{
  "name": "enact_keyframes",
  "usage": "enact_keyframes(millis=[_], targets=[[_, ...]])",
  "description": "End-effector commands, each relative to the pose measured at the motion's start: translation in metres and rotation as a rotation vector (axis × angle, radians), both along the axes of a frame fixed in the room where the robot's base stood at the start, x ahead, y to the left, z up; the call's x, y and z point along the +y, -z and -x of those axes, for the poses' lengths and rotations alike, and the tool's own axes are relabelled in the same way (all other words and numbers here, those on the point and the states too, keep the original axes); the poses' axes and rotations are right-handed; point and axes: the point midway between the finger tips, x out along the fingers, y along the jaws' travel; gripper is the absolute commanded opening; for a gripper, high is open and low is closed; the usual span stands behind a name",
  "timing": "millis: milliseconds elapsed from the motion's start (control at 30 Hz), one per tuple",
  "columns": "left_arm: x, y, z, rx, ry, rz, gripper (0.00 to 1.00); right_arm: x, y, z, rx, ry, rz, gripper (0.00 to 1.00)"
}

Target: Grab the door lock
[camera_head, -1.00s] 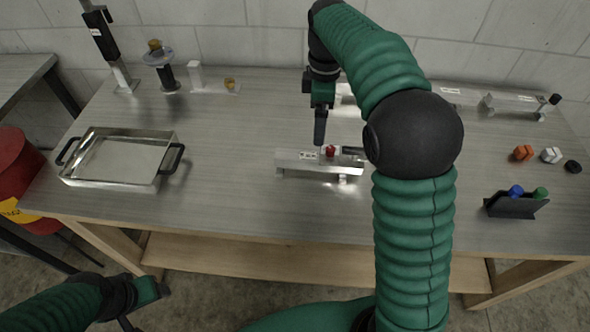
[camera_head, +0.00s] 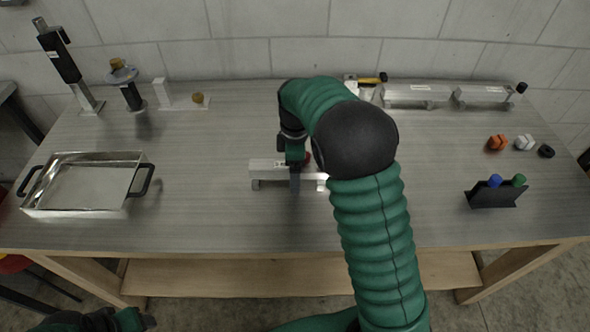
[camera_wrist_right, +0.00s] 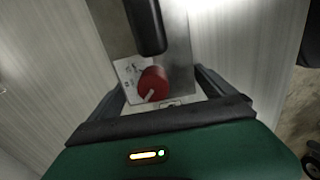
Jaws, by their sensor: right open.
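An aluminium bar fixture (camera_head: 262,168) stands near the middle of the table. It carries a red round knob (camera_wrist_right: 153,84) with a light mark and a white label; a black rounded bar (camera_wrist_right: 147,25) shows beside it in the right wrist view. I cannot tell which part is called the door lock. My right gripper (camera_head: 295,180) points down at the fixture. Its open fingers stand on either side of the red knob in the wrist view; contact cannot be told. The gripper mostly hides the knob in the head view. My left gripper (camera_head: 132,321) is partly visible at the bottom left, away from the table.
A metal tray with black handles (camera_head: 140,160) sits at the left. Fixtures with a black upright (camera_head: 62,62) and a brass-coloured knob (camera_head: 198,98) stand back left. Long aluminium fixtures (camera_head: 418,94) lie back right. Orange (camera_head: 497,142), white and black pieces and a dark holder (camera_head: 494,196) are at right.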

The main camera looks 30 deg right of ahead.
Motion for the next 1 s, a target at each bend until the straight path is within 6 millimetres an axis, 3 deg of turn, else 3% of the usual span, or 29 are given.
enact_keyframes(millis=[67, 800, 1000], targets=[[0.0000, -0.0003, 0.0000, 0.000, 0.000, 0.000, 0.62, 0.0000, -0.0007, 0.0001, 0.000, 0.000, 0.000, 0.94], [0.0000, -0.0002, -0.0001, 0.000, 0.000, 0.000, 0.62, 0.0002, -0.0008, -0.0005, -0.001, -0.001, 0.001, 0.00], [0.0000, -0.0004, 0.0000, 0.000, 0.000, 0.000, 0.62, 0.0000, -0.0017, -0.0009, -0.002, -0.001, 0.000, 0.00]])
